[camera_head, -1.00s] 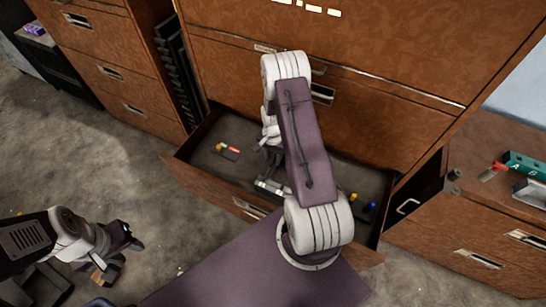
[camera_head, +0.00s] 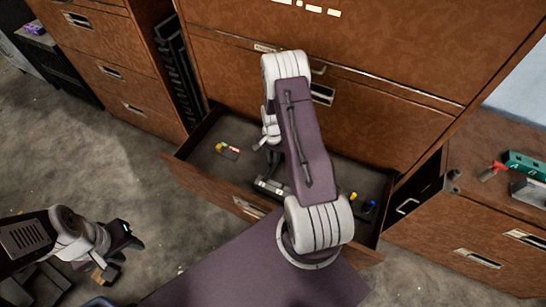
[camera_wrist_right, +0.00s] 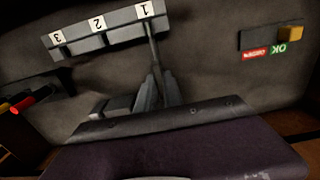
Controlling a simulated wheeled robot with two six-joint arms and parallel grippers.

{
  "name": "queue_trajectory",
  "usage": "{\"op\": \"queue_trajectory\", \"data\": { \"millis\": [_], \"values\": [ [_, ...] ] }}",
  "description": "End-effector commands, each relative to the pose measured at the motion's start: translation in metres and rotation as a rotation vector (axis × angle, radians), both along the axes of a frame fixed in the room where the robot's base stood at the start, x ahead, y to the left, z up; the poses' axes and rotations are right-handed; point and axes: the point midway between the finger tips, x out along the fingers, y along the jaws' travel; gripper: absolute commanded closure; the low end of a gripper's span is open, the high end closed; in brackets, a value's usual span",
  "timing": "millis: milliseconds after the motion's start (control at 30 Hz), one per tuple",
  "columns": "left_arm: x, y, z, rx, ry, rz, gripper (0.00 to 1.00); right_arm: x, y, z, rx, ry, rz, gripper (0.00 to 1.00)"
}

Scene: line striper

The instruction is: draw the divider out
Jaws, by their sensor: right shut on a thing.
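An open drawer (camera_head: 198,178) holds a grey rack (camera_wrist_right: 108,32) with slots labelled 1, 2 and 3. The rack also shows beside my right arm in the head view (camera_head: 268,188). My right gripper (camera_wrist_right: 158,88) is low in the drawer, its fingers shut on a thin dark strip (camera_wrist_right: 152,45), seemingly the divider, which reaches to the rack by label 1. Whether the strip is still inside the slot I cannot tell. My arm hides much of this in the head view. My left gripper (camera_head: 118,255) hangs over the floor at lower left; its jaws are unclear.
A small plate with red and green labels and a yellow block (camera_wrist_right: 290,34) lies in the drawer, left in the head view (camera_head: 228,150). The cabinet front (camera_head: 400,110) rises behind the drawer.

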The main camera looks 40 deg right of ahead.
Motion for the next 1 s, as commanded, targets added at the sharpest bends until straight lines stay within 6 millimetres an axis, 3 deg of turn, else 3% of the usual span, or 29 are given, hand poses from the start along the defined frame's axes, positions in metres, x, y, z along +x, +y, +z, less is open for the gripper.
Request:
{"op": "queue_trajectory", "data": {
  "millis": [667, 1000],
  "values": [
    [0.000, 0.000, 0.012, 0.000, 0.000, 0.000, 0.64, 0.000, 0.000, 0.012, 0.000, 0.000, 0.000, 1.00],
    [0.000, 0.000, 0.029, 0.000, 0.000, 0.000, 0.64, 0.000, 0.000, 0.032, 0.000, -0.001, 0.000, 1.00]
  ]
}}
